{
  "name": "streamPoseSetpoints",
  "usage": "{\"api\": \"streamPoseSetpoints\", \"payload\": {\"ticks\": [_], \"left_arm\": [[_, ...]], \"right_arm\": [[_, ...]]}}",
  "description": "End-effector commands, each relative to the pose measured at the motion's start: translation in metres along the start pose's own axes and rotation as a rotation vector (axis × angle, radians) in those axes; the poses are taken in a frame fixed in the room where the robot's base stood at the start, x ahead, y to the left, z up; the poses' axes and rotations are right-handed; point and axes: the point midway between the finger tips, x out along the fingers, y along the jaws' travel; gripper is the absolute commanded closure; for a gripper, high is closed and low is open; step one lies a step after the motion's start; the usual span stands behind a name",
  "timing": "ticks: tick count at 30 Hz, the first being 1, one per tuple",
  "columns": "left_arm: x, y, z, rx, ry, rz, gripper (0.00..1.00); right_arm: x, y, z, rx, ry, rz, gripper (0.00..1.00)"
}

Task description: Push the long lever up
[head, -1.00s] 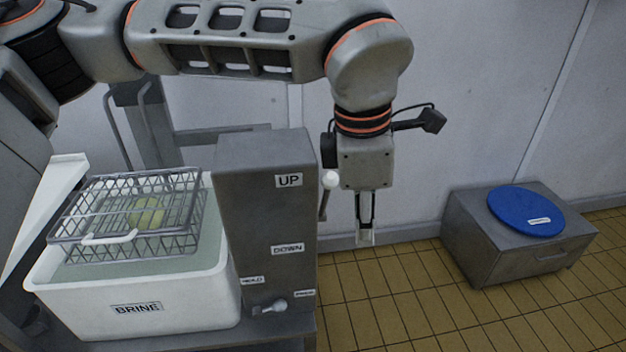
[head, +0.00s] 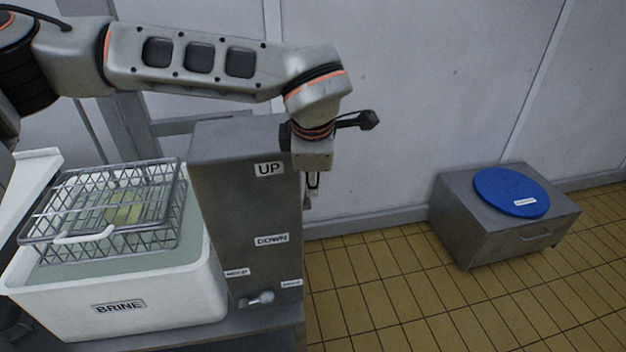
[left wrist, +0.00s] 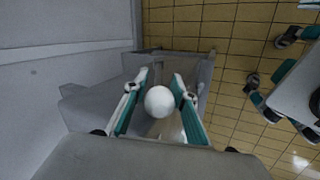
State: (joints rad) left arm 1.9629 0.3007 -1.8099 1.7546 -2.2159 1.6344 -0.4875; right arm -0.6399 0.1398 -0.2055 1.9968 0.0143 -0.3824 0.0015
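The long lever shows in the left wrist view by its white ball knob (left wrist: 159,101), which lies between the two fingers of my left gripper (left wrist: 160,78). The fingers are apart, with a gap on each side of the knob. In the head view my left gripper (head: 312,188) points down at the right side of the grey control box (head: 225,190), near the UP label (head: 269,169). The lever is hidden there behind the gripper and box. The DOWN label (head: 271,239) sits lower on the box face.
A short lever with a pale knob (head: 262,298) is low on the box face. A white BRINE tub (head: 150,300) with a wire basket (head: 60,205) stands left of the box. A grey chest (head: 500,235) with a blue disc (head: 510,190) stands right; tiled floor lies between.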

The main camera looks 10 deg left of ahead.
Motion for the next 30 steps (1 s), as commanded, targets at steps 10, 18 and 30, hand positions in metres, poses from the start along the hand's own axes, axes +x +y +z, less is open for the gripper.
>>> {"api": "streamPoseSetpoints", "payload": {"ticks": [10,18,30], "left_arm": [[0.018,0.001,0.0,-0.001,0.0,0.001,0.74],[0.017,0.001,0.0,-0.001,-0.001,0.001,1.0],[0.015,0.012,-0.002,-0.011,-0.009,-0.062,1.0]], "right_arm": [[0.002,0.003,-0.005,-0.003,0.009,0.004,1.0],[0.002,0.003,-0.003,-0.003,0.006,0.005,1.0],[-0.003,0.003,-0.009,0.003,0.008,0.004,1.0]]}}
